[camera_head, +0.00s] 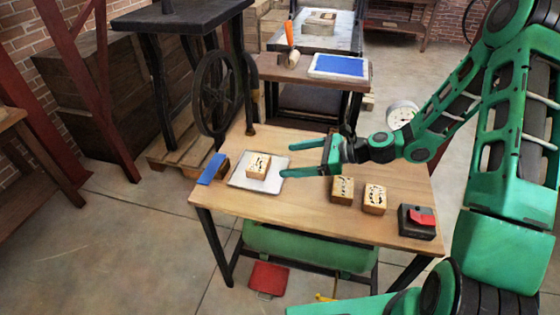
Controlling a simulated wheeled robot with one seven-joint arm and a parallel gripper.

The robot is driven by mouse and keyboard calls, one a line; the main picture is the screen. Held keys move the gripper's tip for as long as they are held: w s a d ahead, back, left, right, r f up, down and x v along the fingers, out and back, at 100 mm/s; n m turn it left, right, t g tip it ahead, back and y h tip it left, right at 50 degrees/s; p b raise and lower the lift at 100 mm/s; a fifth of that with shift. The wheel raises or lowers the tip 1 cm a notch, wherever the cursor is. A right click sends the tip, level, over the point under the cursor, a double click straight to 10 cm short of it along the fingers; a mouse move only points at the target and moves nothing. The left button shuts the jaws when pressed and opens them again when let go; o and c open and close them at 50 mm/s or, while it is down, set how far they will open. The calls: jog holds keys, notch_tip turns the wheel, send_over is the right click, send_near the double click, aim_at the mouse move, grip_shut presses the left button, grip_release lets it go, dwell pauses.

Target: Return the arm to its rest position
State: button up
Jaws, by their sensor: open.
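My gripper (299,158) is at the end of my green arm, above the wooden table (300,214). Its two fingers point left and are spread apart with nothing between them. To the left of the fingers, a wooden block with dark marks (258,165) sits on a white sheet or plate (240,180). Two more marked wooden blocks stand on the table, one below the gripper's wrist (342,190) and one to its right (375,199). My arm reaches in from the right edge of the picture.
A blue-topped item (212,168) lies at the table's left edge and a black box with a red piece (417,221) at the right corner. Behind stand a bench with a blue pad (340,66) and a dark press with a wheel (216,92). A red object (268,278) lies below.

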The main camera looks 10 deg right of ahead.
jog(key=shift+v, duration=0.9)
